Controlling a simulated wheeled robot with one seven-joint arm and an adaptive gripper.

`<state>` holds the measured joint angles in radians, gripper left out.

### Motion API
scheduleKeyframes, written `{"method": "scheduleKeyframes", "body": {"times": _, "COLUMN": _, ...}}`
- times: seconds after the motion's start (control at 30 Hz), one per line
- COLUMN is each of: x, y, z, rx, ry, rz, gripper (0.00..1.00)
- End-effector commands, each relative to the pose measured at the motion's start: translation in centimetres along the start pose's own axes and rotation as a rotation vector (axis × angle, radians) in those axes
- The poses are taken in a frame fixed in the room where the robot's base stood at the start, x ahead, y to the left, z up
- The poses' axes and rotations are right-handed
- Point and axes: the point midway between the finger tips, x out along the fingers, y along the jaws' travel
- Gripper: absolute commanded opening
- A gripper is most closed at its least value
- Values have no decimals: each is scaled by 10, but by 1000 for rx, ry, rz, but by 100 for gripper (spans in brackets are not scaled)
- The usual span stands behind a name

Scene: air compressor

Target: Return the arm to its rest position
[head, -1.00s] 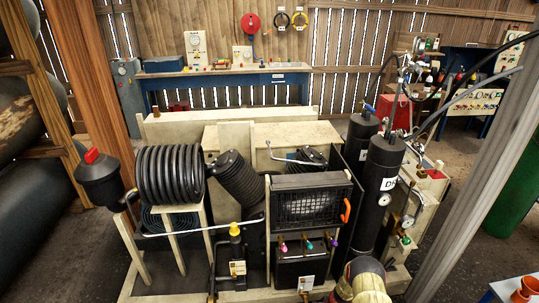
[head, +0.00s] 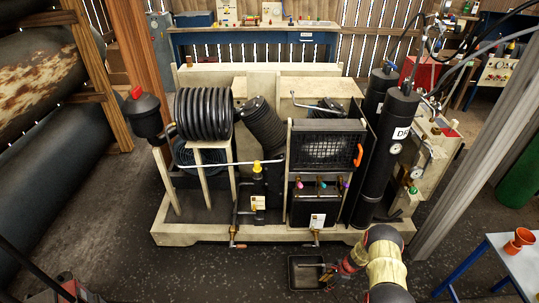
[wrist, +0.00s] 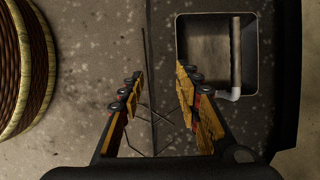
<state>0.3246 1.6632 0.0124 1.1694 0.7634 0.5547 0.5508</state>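My gripper (wrist: 159,76) is open, with nothing between its fingers in the wrist view. In the head view my gripper (head: 338,270) hangs low in front of the compressor's base, just right of a small dark square tray (head: 294,284) on the floor. My arm reaches in from the lower right. The tray also shows in the wrist view (wrist: 187,58), beyond the right finger, with a pale rod-like piece across it. The air compressor (head: 250,236) stands on its pale base behind my gripper.
A blue-legged table (head: 515,262) with an orange cup (head: 519,240) stands at the right, near a grey post (head: 472,150). Large dark tanks (head: 60,140) lie at the left. A blue workbench (head: 250,42) is at the back. The floor in front of the compressor is mostly clear.

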Motion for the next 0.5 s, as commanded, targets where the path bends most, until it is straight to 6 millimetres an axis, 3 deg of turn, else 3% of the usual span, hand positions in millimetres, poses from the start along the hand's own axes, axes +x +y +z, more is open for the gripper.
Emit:
{"method": "scheduleKeyframes", "body": {"times": 0.17, "x": 2, "y": 15, "z": 6, "rx": -107, "ry": -24, "rz": 39, "gripper": 33}}
{"method": "scheduleKeyframes", "body": {"times": 0.43, "x": 10, "y": 70, "z": 20, "rx": -201, "ry": -71, "rz": 144, "gripper": 33}}
{"method": "scheduleKeyframes", "body": {"times": 0.5, "x": 4, "y": 86, "z": 26, "rx": -240, "ry": -89, "rz": 179, "gripper": 33}}
